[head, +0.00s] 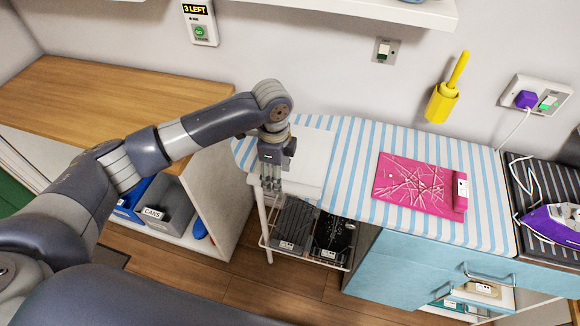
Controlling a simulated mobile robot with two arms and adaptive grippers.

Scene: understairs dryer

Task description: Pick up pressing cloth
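A plain white folded cloth (312,160), which looks like the pressing cloth, lies flat near the left end of the blue-and-white striped ironing board (352,150). My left gripper (271,188) points down at the cloth's left, near edge and covers part of it. Its fingertips are small and dark here, so I cannot tell whether they are apart, or whether they touch the cloth. My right gripper is not in view.
A pink cloth or mat (400,182) with pale lines lies on the board's right part. A purple iron (555,222) rests on a dark ribbed surface at the right. A wooden counter (110,100) stands left. A wire rack (300,248) is below the board.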

